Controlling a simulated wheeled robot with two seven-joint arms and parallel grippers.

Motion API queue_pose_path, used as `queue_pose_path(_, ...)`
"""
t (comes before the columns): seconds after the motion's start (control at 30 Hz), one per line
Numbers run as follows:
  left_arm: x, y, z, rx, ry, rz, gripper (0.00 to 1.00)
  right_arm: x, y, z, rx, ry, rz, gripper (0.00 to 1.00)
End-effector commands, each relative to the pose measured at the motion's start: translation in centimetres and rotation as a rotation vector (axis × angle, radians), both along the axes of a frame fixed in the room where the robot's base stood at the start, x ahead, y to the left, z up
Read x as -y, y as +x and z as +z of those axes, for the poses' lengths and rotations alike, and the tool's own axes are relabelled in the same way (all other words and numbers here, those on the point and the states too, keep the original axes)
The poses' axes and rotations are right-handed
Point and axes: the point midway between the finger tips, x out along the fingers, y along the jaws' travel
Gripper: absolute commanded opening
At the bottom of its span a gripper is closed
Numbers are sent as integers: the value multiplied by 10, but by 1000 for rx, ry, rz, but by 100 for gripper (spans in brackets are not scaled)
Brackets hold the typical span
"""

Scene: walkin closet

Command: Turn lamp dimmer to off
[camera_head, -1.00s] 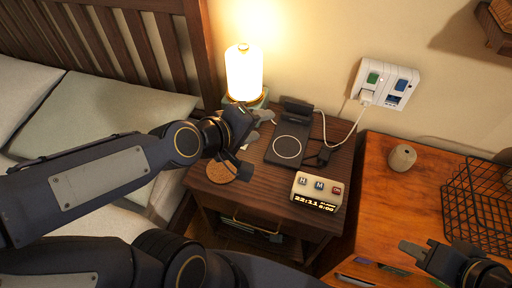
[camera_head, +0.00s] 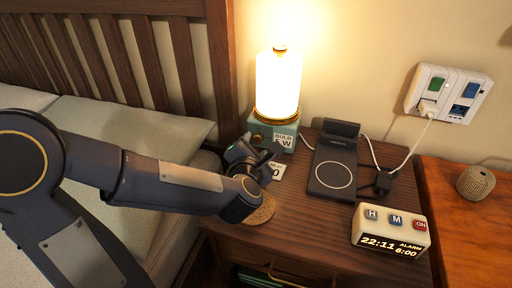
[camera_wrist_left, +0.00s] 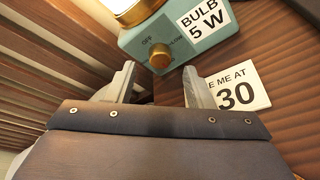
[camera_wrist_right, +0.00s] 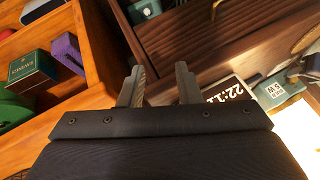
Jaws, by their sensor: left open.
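The lamp (camera_head: 278,85) stands lit on the nightstand, with a glowing white shade, brass ring and teal base (camera_head: 287,130) labelled "BULB 5 W". In the left wrist view, the round brass dimmer knob (camera_wrist_left: 160,56) sits on the teal base (camera_wrist_left: 205,38), with "OFF" marked to its upper left. My left gripper (camera_head: 264,156) is in front of the lamp base. In its wrist view, the gripper (camera_wrist_left: 158,78) is open and empty, its fingertips either side of and just short of the knob. My right gripper (camera_wrist_right: 159,68) is open and empty, facing the nightstand.
A card (camera_wrist_left: 240,87) lies beside the left gripper. A cork coaster (camera_head: 262,208), black charging stand (camera_head: 333,172) and alarm clock (camera_head: 390,232) occupy the nightstand (camera_head: 305,228). A wall outlet (camera_head: 447,93) with cable is at right. The bed is at left.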

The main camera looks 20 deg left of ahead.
Motion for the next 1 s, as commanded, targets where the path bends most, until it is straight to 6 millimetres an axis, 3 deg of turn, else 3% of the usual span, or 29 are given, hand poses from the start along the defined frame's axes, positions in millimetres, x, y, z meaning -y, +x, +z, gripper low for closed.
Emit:
queue_pose_path(0.2, -6, 24, -8, 0, 1, 0, 47, 0, 0, -7, 0, 0, 0, 31)
queue_pose_path(0.53, -7, 28, -8, 0, 3, -2, 47, 0, 0, -7, -1, 0, 0, 31)
queue_pose_path(0.87, -7, 28, -8, 0, 3, -2, 5, 0, 0, -8, -1, 0, 0, 31)
queue_pose_path(1.0, -7, 28, -8, 1, -1, -2, 3, 0, 0, -8, -1, 0, 0, 31)
